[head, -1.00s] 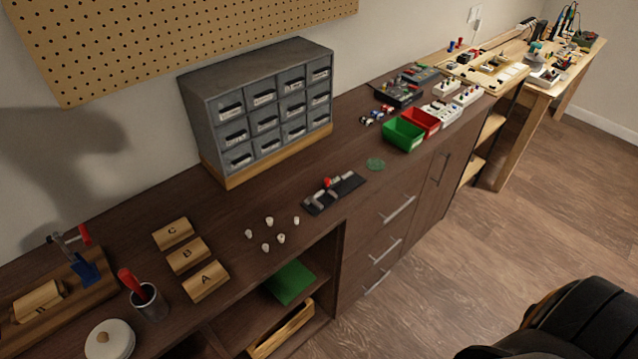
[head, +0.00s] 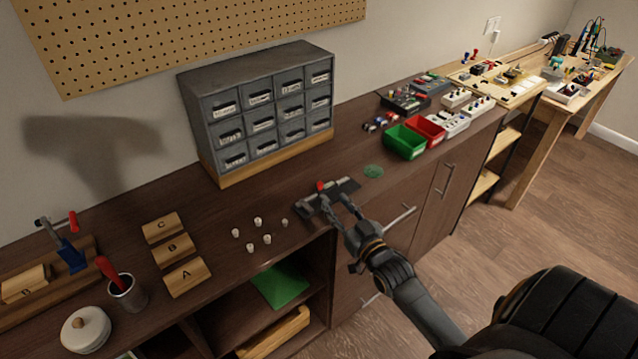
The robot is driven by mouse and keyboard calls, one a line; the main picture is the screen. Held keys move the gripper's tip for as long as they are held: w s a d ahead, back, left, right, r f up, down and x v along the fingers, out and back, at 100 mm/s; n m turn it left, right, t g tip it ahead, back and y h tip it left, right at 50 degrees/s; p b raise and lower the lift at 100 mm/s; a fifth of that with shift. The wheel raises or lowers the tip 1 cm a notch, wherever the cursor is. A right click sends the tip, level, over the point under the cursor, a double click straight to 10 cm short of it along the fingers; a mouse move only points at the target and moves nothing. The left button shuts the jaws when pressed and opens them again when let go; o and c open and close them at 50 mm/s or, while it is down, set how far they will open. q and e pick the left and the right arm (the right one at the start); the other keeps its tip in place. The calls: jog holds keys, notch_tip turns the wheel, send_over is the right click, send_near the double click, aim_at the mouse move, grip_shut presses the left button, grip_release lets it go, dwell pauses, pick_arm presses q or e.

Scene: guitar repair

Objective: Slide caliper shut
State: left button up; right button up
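The caliper (head: 307,201) is a small grey tool with a red part on top, lying on a dark mat (head: 349,185) near the front edge of the brown cabinet top. My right gripper (head: 335,202) reaches in from the lower right, with its fingertips at the caliper. Its two fingers look spread apart. They cover part of the caliper, so I cannot tell whether they touch it or how far its jaws are open. My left gripper is not in view.
Several small white pegs (head: 267,239) stand left of the mat. A grey drawer unit (head: 262,108) stands behind. Wooden blocks (head: 187,277) lie further left.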

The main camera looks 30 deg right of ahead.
aim_at(322, 186)
jog(key=w, duration=0.6)
jog(key=w+d, duration=0.1)
jog(key=w, duration=0.2)
jog(key=shift+w+p, duration=0.15)
jog(key=shift+p, duration=0.2)
jog(key=shift+c, duration=0.4)
grip_shut()
jog(key=shift+a, duration=0.1)
